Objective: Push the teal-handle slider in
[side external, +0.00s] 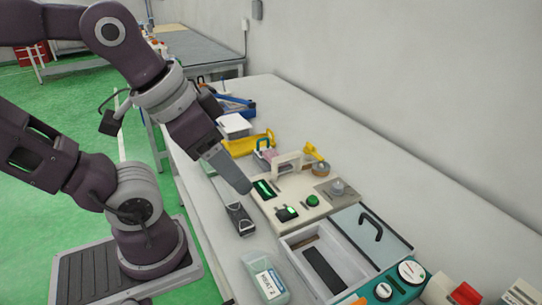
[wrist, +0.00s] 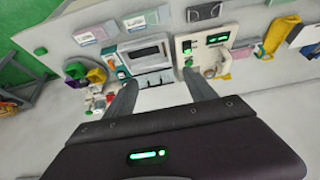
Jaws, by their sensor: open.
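I cannot make out a clearly teal handle on a slider in either view. A white-and-teal unit (side external: 397,284) stands at the lower right in the side view, with round gauges and an open tray section; the wrist view shows it left of centre (wrist: 122,66). A beige panel (side external: 268,205) with green displays and knobs lies behind it; it also shows in the wrist view (wrist: 223,34). My gripper (side external: 243,188) points down over the panel's left edge. In the wrist view its two fingers (wrist: 162,88) are apart, with nothing held between them.
A grey lid (side external: 350,218) with a dark handle (side external: 371,225) adjoins the tray section. A dark grey device (side external: 240,219) and a clear labelled box (side external: 266,279) lie along the front edge. Yellow tools (side external: 315,153) lie behind the panel. The wall bounds the bench's far side.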

